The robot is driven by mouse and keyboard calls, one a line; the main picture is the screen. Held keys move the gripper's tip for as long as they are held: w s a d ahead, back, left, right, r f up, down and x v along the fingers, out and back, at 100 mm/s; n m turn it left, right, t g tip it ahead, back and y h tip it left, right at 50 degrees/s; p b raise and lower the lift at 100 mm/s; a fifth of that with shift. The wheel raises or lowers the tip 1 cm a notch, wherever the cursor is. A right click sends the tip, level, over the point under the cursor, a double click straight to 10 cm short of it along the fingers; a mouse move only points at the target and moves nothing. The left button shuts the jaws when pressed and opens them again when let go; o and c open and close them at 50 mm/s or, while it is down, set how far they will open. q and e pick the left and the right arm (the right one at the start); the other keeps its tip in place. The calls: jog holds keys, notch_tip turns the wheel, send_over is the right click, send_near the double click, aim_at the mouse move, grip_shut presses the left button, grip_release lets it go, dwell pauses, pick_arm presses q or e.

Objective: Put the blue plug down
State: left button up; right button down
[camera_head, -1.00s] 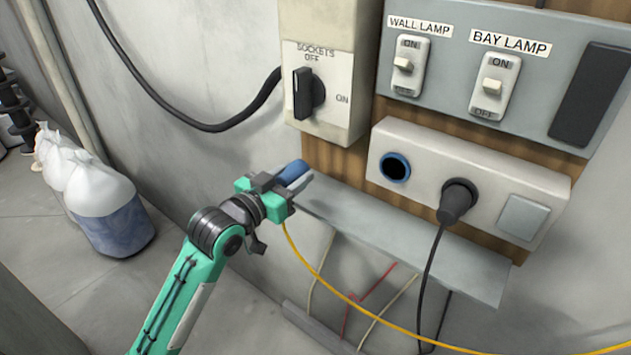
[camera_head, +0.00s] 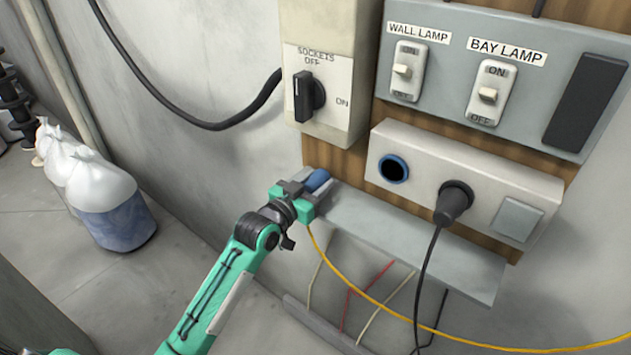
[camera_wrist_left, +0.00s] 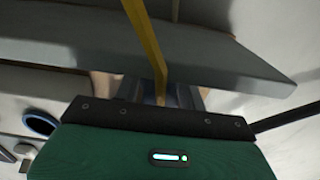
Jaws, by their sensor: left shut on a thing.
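The blue plug (camera_head: 318,180) is between the fingers of my left gripper (camera_head: 322,188), which is shut on it. In the head view the plug is at the left end of a grey metal shelf (camera_head: 400,232); whether it touches the shelf I cannot tell. A yellow cable (camera_head: 345,292) hangs from the gripper and runs to the lower right. In the left wrist view the yellow cable (camera_wrist_left: 146,40) crosses the shelf (camera_wrist_left: 215,55), and the gripper's fingertips are mostly hidden by its own body. My right gripper is not in view.
Above the shelf is a white socket box (camera_head: 450,165) with an empty blue-ringed socket (camera_head: 393,169) and a black plug (camera_head: 455,202) with its cord. A rotary switch (camera_head: 309,95) and lamp switches are higher. The shelf's middle is clear. White bags (camera_head: 100,190) stand at left.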

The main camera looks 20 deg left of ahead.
pick_arm(q)
jog(key=shift+f, duration=0.6)
jog(key=o, duration=1.3)
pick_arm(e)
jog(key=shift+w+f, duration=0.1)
